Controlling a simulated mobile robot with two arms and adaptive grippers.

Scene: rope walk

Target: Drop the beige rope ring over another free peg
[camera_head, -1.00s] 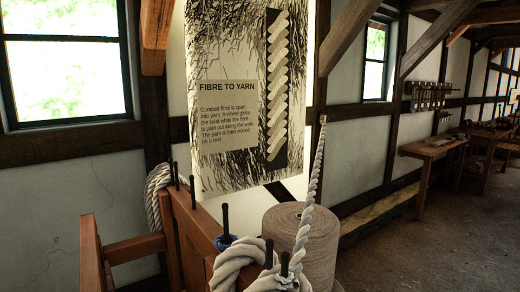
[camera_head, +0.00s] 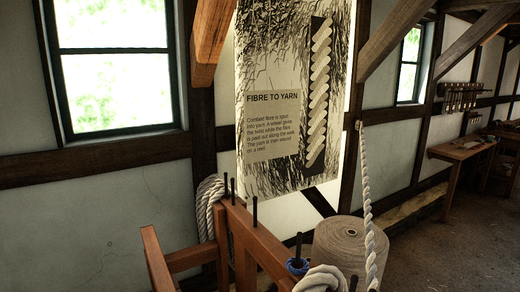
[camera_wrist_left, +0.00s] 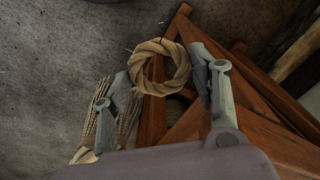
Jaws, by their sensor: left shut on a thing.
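The beige rope ring (camera_wrist_left: 137,68) shows in the left wrist view, between the fingers of my left gripper (camera_wrist_left: 160,74), which is shut on it. A wooden frame lies below and beyond the ring. In the head view, the wooden rack (camera_head: 241,232) carries several thin black upright pegs. A bare peg (camera_head: 255,211) stands near its middle, and two more bare pegs stand behind it. A nearer peg (camera_head: 298,245) has a blue ring (camera_head: 297,266) around its base. Neither gripper shows in the head view, and my right gripper shows nowhere.
A thick pale rope coil (camera_head: 322,279) lies around the nearest peg at the bottom edge. A taut rope (camera_head: 366,190) rises beside a large twine spool (camera_head: 346,238). Another rope coil (camera_head: 207,203) hangs at the rack's far end. A poster (camera_head: 268,160) hangs behind.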

